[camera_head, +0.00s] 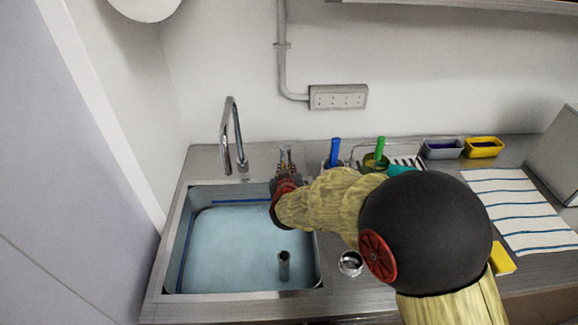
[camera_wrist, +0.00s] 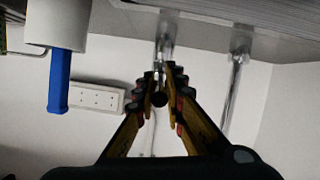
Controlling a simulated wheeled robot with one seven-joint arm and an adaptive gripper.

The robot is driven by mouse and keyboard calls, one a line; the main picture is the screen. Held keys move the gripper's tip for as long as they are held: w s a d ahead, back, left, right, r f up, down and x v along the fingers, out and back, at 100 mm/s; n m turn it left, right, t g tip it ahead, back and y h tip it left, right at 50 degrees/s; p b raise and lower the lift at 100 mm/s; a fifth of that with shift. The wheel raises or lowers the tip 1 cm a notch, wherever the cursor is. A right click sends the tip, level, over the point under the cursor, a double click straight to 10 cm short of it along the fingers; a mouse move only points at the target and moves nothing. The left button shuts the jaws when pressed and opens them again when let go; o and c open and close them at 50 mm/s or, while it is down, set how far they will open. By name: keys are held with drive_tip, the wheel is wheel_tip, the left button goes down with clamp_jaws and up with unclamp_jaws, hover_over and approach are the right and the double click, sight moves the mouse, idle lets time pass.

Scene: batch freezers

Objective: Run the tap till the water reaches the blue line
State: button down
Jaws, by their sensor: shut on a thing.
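The sink (camera_head: 172,270) holds a wide pool of pale blue water (camera_head: 225,245). The blue line (camera_head: 241,201) runs along the back wall and down the left wall. The water's edge at the back lies a little below the line. The curved metal tap (camera_head: 229,125) stands behind the sink; I cannot make out a stream from its spout. My gripper (camera_head: 286,160) is behind the sink's back right corner, right of the tap. In the wrist view my gripper (camera_wrist: 160,85) is closed around a small dark round knob (camera_wrist: 158,99). The tap (camera_wrist: 237,70) also shows there.
An upright pipe (camera_head: 284,265) stands in the sink. Blue and green handles (camera_head: 335,150) stand in holders to the right. Grey and yellow tubs (camera_head: 483,147), a striped cloth (camera_head: 520,215) and a small metal ring (camera_head: 350,262) are on the counter.

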drive_tip(key=c, duration=1.8)
unclamp_jaws()
drive_tip(key=shift+a, duration=0.1)
drive_tip(key=shift+c, duration=0.2)
drive_tip(key=v, duration=1.2)
